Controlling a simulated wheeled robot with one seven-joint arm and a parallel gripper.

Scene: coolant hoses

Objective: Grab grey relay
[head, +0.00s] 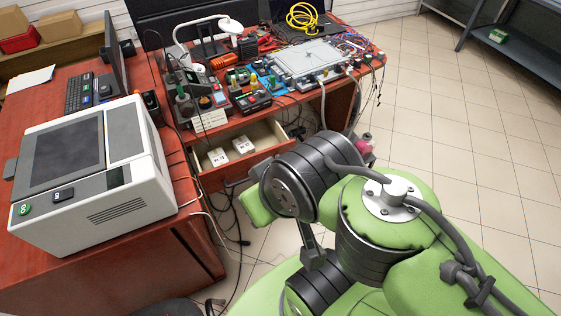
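An open drawer (274,130) under the red workbench holds two small pale, whitish-grey blocks. The left block (217,157) and the right block (243,146) lie side by side with a small gap, and each has dark marks on it. I cannot tell whether either is the grey relay; no other thing is clearly the relay. My green and black arm fills the lower right of the head view, to the right of and below the drawer. My gripper cannot be made out, so its hold is not shown.
The workbench (340,92) above the drawer is crowded with tools, a grey metal case (304,60) and yellow cable (302,17). A white machine (95,180) stands on the left desk. Loose cables hang near the drawer. The tiled floor (460,130) at right is clear.

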